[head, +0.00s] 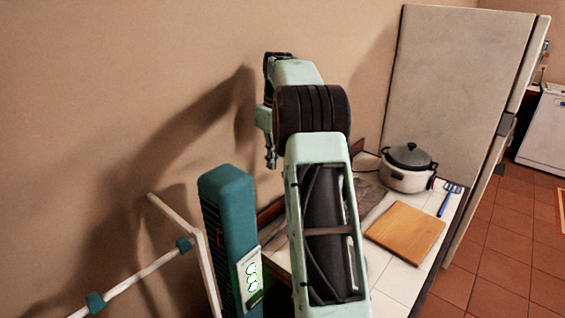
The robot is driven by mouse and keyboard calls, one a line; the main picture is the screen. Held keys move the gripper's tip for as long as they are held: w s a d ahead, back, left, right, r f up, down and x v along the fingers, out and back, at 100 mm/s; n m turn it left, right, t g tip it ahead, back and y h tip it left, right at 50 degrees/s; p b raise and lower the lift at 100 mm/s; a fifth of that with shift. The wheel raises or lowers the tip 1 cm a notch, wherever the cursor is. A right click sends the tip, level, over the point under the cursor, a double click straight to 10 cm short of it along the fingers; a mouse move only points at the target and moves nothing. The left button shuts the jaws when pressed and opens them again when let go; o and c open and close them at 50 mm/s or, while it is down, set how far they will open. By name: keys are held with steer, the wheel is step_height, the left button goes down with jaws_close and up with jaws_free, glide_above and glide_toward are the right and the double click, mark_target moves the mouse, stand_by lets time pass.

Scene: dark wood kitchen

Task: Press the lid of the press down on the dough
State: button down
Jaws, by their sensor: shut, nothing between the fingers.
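My gripper (271,158) hangs small and dark at the far end of my raised arm, to the left of the arm's black joint. It is shut and empty, well above the counter. I cannot make out a press, its lid or dough. A flat grey-brown thing (369,193) lies on the counter, partly hidden behind my arm; I cannot tell what it is.
A white tiled counter (388,272) runs along the wall. On it are a wooden board (406,233), a white cooker with a dark lid (408,170) and a blue slotted turner (448,198). A tall pale fridge (455,95) stands behind. Tiled floor lies right.

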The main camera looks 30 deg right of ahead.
steer(key=s, duration=0.1)
steer(key=s+d+r, duration=0.1)
steer(key=s, duration=0.1)
steer(key=shift+s+d+r, duration=0.15)
steer(key=shift+s+r, duration=0.05)
steer(key=shift+s, duration=0.1)
